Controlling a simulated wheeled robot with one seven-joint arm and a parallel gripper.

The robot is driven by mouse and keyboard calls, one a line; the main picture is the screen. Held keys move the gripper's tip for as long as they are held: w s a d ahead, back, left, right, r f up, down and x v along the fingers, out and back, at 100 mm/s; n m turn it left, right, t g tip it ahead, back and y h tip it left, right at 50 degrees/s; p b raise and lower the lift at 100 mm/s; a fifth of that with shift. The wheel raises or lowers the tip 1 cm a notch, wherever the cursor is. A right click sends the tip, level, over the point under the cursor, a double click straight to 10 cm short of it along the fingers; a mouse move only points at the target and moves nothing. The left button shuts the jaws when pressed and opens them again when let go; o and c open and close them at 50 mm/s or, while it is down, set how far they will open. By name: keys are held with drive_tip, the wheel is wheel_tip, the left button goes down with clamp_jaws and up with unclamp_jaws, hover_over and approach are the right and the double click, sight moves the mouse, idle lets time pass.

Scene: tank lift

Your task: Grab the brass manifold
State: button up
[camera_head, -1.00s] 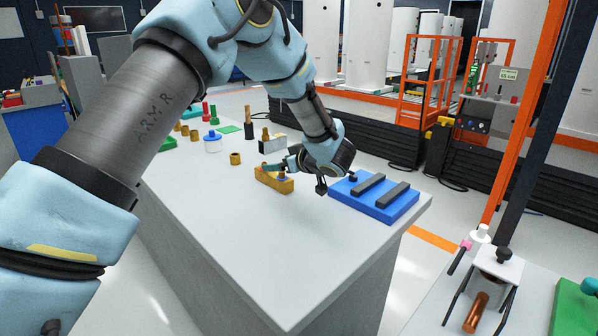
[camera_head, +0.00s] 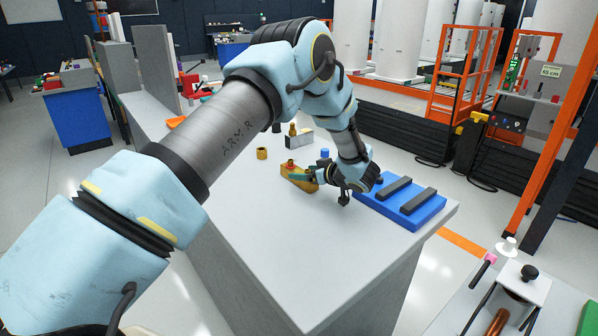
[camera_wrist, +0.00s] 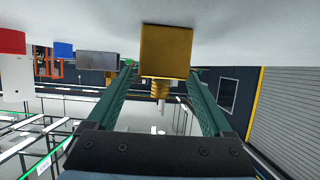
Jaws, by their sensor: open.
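The brass manifold (camera_head: 299,180) is a gold-coloured block on the grey table, left of the blue plate. My gripper (camera_head: 306,176) reaches in from the right, low over the table, its green fingers partly covering the manifold. In the wrist view, my gripper (camera_wrist: 160,72) is open, one green finger on each side. The manifold (camera_wrist: 166,50) shows there as a square brass face with a ridged brass fitting, centred in the gap near the fingertips. Gaps show on both sides, so the fingers do not appear to touch it.
A blue plate (camera_head: 427,213) with two dark bars lies close to the right of my gripper. A small brass fitting (camera_head: 262,153) and a grey block (camera_head: 299,140) stand behind the manifold. The near part of the grey table (camera_head: 290,255) is clear.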

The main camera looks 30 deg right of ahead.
drive_tip(key=shift+w+a+f, duration=0.1)
drive_tip(key=shift+w+f, duration=0.15)
drive_tip(key=shift+w, duration=0.25)
clamp_jaws()
idle(0.3)
idle(0.6)
drive_tip(key=shift+r, duration=0.15)
